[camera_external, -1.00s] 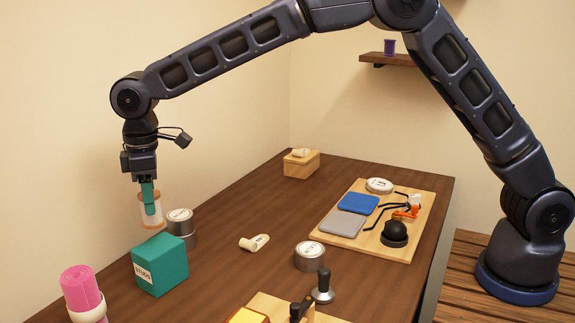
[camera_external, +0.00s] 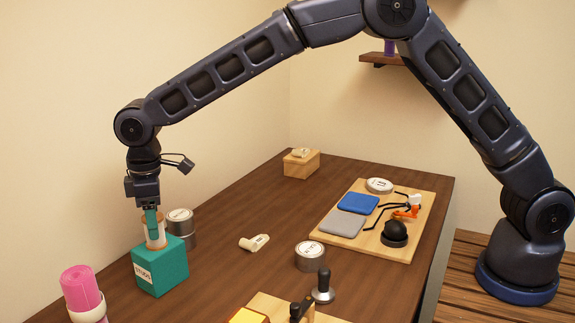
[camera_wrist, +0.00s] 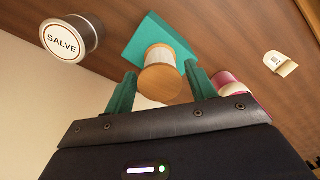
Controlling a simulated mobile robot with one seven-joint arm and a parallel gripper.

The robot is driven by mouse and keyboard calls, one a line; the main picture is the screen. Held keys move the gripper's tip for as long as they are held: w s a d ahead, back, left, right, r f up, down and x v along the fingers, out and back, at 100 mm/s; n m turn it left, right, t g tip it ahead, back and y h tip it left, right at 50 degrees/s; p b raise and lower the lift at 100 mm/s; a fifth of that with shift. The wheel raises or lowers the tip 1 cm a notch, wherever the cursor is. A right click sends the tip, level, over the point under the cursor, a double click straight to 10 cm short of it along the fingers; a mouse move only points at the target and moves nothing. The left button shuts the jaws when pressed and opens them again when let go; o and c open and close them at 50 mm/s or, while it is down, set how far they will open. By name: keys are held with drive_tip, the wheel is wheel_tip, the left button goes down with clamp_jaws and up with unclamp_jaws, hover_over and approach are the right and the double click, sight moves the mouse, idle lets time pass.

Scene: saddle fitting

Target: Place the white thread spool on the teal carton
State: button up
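The white thread spool (camera_external: 157,238), with tan end discs, stands upright on top of the teal carton (camera_external: 161,274), which bears a white label on its side. In the wrist view the spool (camera_wrist: 160,58) has the carton's teal top (camera_wrist: 138,42) around and beyond its lower end. My gripper (camera_external: 153,226) is low over the carton, pointing down, with its teal fingers on either side of the spool. In the wrist view the fingers (camera_wrist: 162,84) stand apart, with a narrow gap seen beside the spool. The carton's far sides are hidden.
A grey salve tin (camera_external: 181,228) stands close behind the carton. A pink roll (camera_external: 82,290) is at the front left. A small white piece (camera_external: 254,243) and another round tin (camera_external: 310,257) lie to the right. A wooden board (camera_external: 345,247) holds several items.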

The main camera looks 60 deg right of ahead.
drive_tip(key=shift+o, duration=0.4)
drive_tip(key=shift+r, duration=0.1)
wheel_tip(320, 180, up, 12)
drive_tip(key=s+d+r+m+t, duration=0.1)
drive_tip(key=s+d+r, duration=0.35)
drive_tip(key=d, duration=0.25)
drive_tip(key=s+d+r+m, duration=0.1)
drive_tip(key=s+d+r, duration=0.3)
drive_tip(key=d+r, duration=0.2)
drive_tip(key=s+d+r+m+t, duration=0.15)
drive_tip(key=s+d+r, duration=0.35)
drive_tip(key=s+d, duration=0.8)
drive_tip(key=s+d+f+m, duration=0.1)
drive_tip(key=s+d, duration=0.3)
drive_tip(key=s, duration=0.5)
drive_tip(key=s+d+f+m+t, duration=0.1)
drive_tip(key=s+d+f, duration=0.3)
drive_tip(key=s, duration=0.5)
drive_tip(key=s+d+f+m+t, duration=0.1)
drive_tip(key=s+d+f+m, duration=0.2)
drive_tip(key=s, duration=0.7)
drive_tip(key=shift+d, duration=1)
